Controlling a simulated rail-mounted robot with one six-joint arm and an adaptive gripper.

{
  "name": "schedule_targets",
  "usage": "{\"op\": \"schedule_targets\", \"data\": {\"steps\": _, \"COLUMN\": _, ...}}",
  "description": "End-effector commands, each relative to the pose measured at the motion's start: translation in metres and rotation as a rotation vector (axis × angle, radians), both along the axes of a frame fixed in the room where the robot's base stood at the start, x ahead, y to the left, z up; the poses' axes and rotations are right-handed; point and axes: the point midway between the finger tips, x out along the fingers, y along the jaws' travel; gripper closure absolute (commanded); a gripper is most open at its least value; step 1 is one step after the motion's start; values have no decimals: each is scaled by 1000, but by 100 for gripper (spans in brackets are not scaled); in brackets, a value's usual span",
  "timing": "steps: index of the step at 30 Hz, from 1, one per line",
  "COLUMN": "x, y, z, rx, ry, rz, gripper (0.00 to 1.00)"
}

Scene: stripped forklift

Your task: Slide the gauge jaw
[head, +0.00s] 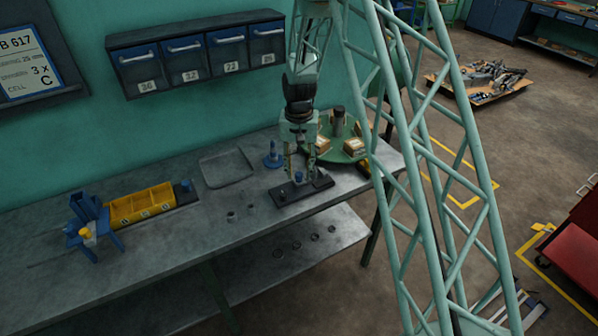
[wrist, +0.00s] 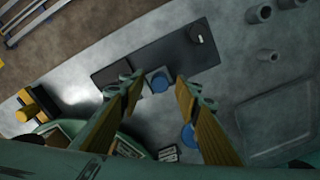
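The gauge is a dark flat bar (head: 285,195) lying on the grey bench. Its jaw is a small light block with a round blue knob (wrist: 160,83), seen from above in the wrist view. The knob also shows in the head view (head: 298,177). A small dark post (wrist: 200,34) stands near the bar's other end. My gripper (wrist: 157,84) points down over the bar, its two fingers apart with the blue knob between them. Gaps show on both sides of the knob, so the fingers look clear of it. In the head view my gripper (head: 299,172) stands above the bar.
A blue peg-like piece (head: 273,157) stands just behind the bar. A green round table (head: 336,157) with small boxes is close at right. A shallow grey tray (head: 225,166) and small grey cylinders (head: 232,216) lie left. A yellow bin (head: 142,206) and blue fixture (head: 91,226) are farther left.

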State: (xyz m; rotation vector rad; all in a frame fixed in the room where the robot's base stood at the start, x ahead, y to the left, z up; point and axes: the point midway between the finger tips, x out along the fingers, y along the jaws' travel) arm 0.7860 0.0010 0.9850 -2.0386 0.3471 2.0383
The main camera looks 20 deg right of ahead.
Motion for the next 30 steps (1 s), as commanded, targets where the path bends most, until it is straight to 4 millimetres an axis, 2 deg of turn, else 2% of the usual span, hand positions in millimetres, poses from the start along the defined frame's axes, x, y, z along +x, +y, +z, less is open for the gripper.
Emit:
{"op": "schedule_targets", "data": {"steps": 6, "x": 0, "y": 0, "z": 0, "rx": 0, "ry": 0, "rz": 0, "gripper": 70}}
{"op": "schedule_targets", "data": {"steps": 16, "x": 0, "y": 0, "z": 0, "rx": 0, "ry": 0, "rz": 0, "gripper": 100}}
{"op": "schedule_targets", "data": {"steps": 30, "x": -4, "y": 15, "z": 0, "rx": 0, "ry": 0, "rz": 0, "gripper": 100}}
